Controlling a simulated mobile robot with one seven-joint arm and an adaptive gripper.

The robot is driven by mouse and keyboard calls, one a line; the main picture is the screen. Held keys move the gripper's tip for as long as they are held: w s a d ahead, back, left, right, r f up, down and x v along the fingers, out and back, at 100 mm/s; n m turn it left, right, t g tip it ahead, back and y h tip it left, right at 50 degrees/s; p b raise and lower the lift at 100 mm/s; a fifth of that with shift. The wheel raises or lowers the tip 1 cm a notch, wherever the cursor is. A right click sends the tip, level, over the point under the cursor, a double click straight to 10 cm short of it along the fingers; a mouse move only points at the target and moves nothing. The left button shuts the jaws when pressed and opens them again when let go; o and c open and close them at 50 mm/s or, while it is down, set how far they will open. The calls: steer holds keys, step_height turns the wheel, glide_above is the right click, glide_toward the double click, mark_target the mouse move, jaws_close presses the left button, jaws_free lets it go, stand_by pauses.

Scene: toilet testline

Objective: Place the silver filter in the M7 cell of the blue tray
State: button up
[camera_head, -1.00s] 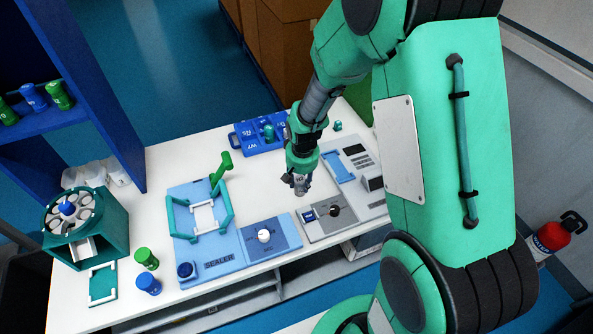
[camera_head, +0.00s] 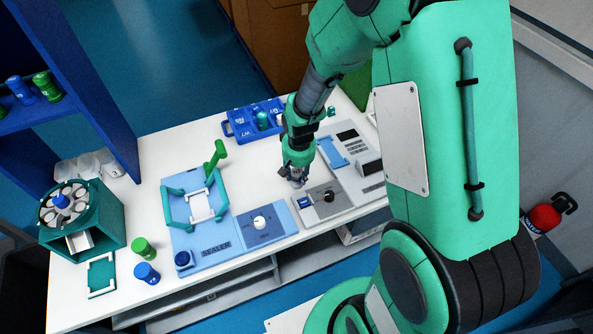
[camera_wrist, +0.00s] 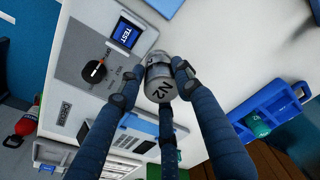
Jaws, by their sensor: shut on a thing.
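My gripper (camera_head: 295,175) is shut on the silver filter (camera_wrist: 160,80), a short metallic cylinder marked N2. In the wrist view the fingers close around its sides, and its marked end faces the camera. In the head view the gripper is over the white table, just behind the grey tester, and the filter shows only as a small grey shape. The blue tray (camera_head: 241,127) lies farther back and left on the table, apart from the gripper. It also shows at the right in the wrist view (camera_wrist: 290,104). A teal piece stands in it; the M7 cell cannot be made out.
The grey tester (camera_head: 318,213) with a dark knob is in front of the gripper. The blue sealer (camera_head: 217,248) with a green lever stands left of it. A small teal piece (camera_head: 330,112) is right of the tray. Table between gripper and tray is clear.

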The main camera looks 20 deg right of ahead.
steer(key=shift+w, duration=0.1)
steer(key=w+d+r+p, duration=0.1)
steer(key=w+d+r, duration=0.1)
steer(key=w, duration=1.3)
steer(key=w+d+r+p, duration=0.2)
steer(key=w+d, duration=0.1)
steer(key=w, duration=1.2)
steer(key=w+d+r+p, duration=0.1)
steer(key=w+d+r, duration=0.1)
steer(key=w, duration=1.3)
steer(key=shift+d+p, duration=0.35)
glide_toward(273, 99)
steer(key=shift+s+a+f+b, duration=0.1)
steer(key=shift+s+a+f, duration=0.15)
steer(key=shift+s, duration=0.3)
steer(key=shift+s+a+f+b, duration=0.2)
steer(key=shift+s+f, duration=0.2)
steer(key=shift+s, duration=0.2)
steer(key=shift+s+a+f+b, duration=0.1)
steer(key=shift+s+a+f, duration=0.15)
steer(key=shift+s, duration=0.3)
steer(key=shift+f, duration=1.85)
steer(key=shift+f, duration=0.1)
